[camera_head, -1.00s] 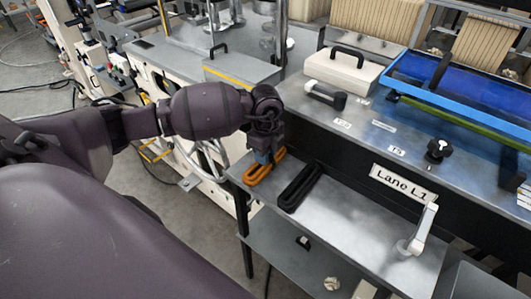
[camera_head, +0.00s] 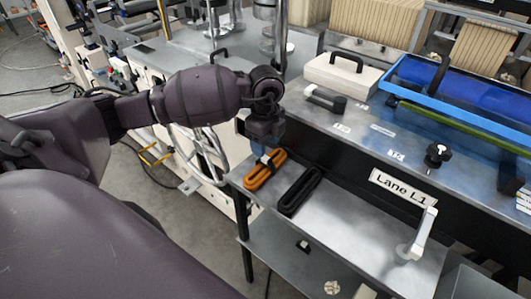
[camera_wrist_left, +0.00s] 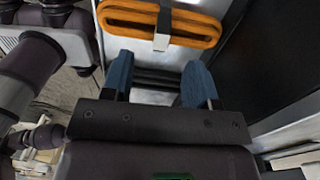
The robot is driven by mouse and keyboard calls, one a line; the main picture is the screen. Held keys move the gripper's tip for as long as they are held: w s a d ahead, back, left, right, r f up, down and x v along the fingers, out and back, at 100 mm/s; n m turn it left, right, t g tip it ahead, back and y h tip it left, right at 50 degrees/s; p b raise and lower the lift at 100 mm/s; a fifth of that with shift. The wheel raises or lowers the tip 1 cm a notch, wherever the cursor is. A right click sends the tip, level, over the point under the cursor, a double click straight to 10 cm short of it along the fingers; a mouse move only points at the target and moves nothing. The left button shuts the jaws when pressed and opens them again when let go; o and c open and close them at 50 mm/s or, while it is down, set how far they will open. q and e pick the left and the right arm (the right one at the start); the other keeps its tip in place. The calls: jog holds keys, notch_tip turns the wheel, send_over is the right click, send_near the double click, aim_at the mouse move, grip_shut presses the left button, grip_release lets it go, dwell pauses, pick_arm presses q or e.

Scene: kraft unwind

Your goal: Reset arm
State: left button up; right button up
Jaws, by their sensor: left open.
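My right gripper is in neither view.
A black coiled bundle (camera_head: 299,191) lies beside the orange one. The metal shelf (camera_head: 345,225) is bare to its right, up to a white-handled lever (camera_head: 418,238). Behind stand a bench with a "Lane L1" label (camera_head: 403,190), a white case (camera_head: 343,74) and a blue tray (camera_head: 455,85).

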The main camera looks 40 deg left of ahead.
pick_arm(q)
jog(key=shift+r, duration=2.4)
jog(key=s+d+f+m+h, duration=0.1)
jog(key=s+d+m+h, duration=0.1)
jog(key=d+h, duration=0.45)
jog(key=s+d+f+m+h, duration=0.1)
jog(key=s+d+m+h, duration=0.15)
jog(key=d, duration=0.65)
jog(key=d+r+n+t+h, duration=0.4)
jog(key=r+n+t+h, duration=0.1)
jog(key=r+t+h, duration=0.5)
jog(key=a+f+n+t+y, duration=0.2)
jog(key=a+n+t+y, duration=0.5)
jog(key=n+t+y, duration=0.4)
jog(key=s+a+f+n+g+y, duration=0.4)
jog(key=a+f+n+g+y, duration=0.3)
jog(key=f+y, duration=0.25)
jog(key=s+a+f+g, duration=0.1)
jog(key=s+f+g, duration=0.45)
jog(key=s, duration=0.35)
jog(key=s+f+g, duration=0.5)
jog(key=s+f, duration=0.1)
jog(key=s, duration=0.4)
jog(key=w+f+m+t+h, duration=0.1)
jog(key=w+f+t, duration=0.6)
jog(key=f, duration=0.3)
jog(key=shift+w+t, duration=0.25)
jog(key=shift+t, duration=0.3)
